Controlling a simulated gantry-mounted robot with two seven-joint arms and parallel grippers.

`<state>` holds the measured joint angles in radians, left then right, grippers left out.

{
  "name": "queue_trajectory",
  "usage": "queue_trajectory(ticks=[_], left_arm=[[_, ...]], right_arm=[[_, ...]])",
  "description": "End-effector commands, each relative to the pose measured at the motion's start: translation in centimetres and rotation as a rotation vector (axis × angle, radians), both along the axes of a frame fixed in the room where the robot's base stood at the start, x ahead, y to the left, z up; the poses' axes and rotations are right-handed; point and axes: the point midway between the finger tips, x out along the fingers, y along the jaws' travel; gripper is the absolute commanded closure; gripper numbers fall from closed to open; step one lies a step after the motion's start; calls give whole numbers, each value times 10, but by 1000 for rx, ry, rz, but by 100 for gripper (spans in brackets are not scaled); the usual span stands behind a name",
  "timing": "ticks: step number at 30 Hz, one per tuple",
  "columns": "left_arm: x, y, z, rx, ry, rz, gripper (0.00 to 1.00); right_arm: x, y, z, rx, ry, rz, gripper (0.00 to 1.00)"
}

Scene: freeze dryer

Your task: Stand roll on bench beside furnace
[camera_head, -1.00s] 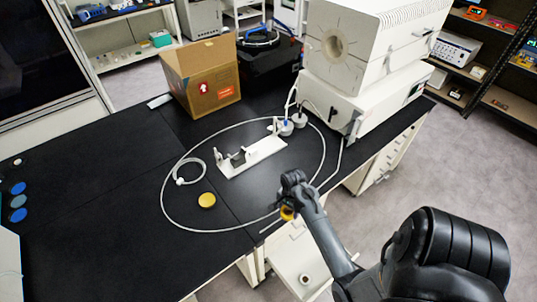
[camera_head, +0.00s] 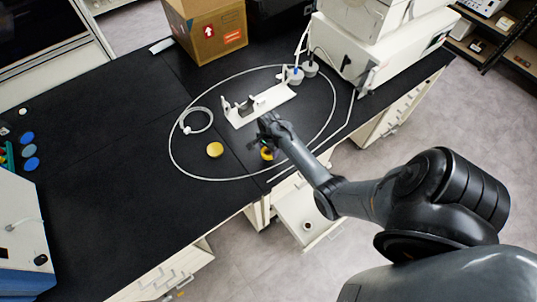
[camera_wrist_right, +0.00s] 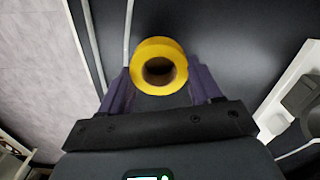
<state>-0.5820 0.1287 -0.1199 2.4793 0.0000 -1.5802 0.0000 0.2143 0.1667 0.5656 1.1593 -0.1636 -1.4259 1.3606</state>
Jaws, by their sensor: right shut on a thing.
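A yellow roll (camera_head: 267,154) is held in my right gripper (camera_head: 264,143), over the front edge area of the black bench (camera_head: 110,160). In the right wrist view the roll (camera_wrist_right: 158,44) sits between the two purple fingers (camera_wrist_right: 160,88), with its dark centre hole facing the camera. I cannot tell whether it touches the bench. The white furnace (camera_head: 385,48) stands at the bench's back right, partly cut off by the top of the head view. My left gripper is not in view.
A thin pale tube loop (camera_head: 172,160) lies on the bench around a white stand (camera_head: 262,105) and a yellow disc (camera_head: 215,150). Capped bottles (camera_head: 295,76) stand by the furnace. A cardboard box (camera_head: 210,30) is behind. An open drawer (camera_head: 300,215) juts out below the bench edge.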

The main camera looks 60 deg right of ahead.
Motion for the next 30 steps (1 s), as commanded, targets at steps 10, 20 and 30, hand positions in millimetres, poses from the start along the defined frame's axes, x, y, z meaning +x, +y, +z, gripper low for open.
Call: queue_trajectory(ticks=[10, 20, 30], left_arm=[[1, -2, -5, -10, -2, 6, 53], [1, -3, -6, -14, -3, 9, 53], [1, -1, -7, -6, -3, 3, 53]], right_arm=[[2, 0, -30, 0, 2, 1, 66], [2, 0, -41, 0, -1, -1, 66], [2, 0, -44, 1, 0, 1, 23]])
